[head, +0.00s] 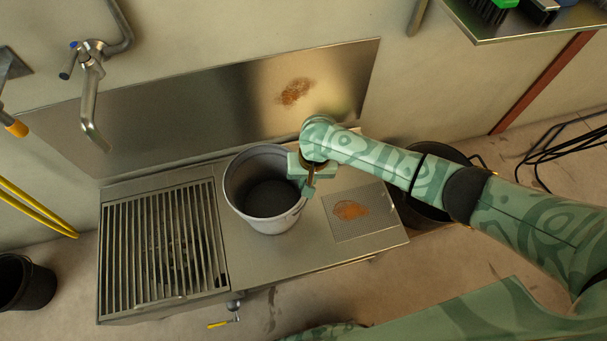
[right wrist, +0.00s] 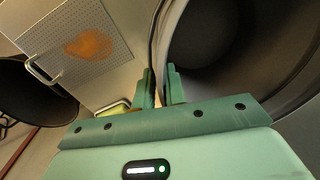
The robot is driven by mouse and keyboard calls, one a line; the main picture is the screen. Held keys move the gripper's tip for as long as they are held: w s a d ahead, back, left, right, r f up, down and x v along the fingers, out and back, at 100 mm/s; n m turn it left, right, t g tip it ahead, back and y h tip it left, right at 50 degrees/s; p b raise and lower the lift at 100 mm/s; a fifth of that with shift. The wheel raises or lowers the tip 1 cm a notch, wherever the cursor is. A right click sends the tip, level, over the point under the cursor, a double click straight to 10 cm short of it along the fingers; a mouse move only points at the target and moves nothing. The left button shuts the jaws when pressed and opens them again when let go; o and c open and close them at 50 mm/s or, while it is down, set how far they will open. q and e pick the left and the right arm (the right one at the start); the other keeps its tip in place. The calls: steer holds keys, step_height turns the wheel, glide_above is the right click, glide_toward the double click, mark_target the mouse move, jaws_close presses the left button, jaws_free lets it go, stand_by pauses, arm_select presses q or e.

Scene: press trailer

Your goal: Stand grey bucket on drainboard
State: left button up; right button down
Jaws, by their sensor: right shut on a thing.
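The grey bucket (head: 270,222) is upright, open at the top and empty as far as I can see. It is over the plain metal drainboard (head: 310,257), right of the slatted grate; I cannot tell whether its base touches the metal. My right gripper (head: 307,184) is shut on the bucket's right rim. In the right wrist view its fingers (right wrist: 160,88) pinch the wall of the grey bucket (right wrist: 215,50) from both sides. My left gripper is out of view.
The slatted grate (head: 160,240) fills the unit's left part. A perforated plate (head: 375,222) with a rusty-orange patch lies right of the bucket. A tap (head: 90,95) hangs at upper left. Dark buckets stand on the floor at left (head: 22,283) and behind my right arm (head: 425,215).

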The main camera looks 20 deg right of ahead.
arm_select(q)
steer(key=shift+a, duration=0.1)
arm_select(e)
steer(key=shift+w+a, duration=0.1)
steer(key=shift+w, duration=0.05)
steer(key=c, duration=1.5)
jaws_free()
steer(key=shift+f, duration=0.2)
steer(key=shift+o, duration=0.2)
steer(key=shift+r, duration=0.1)
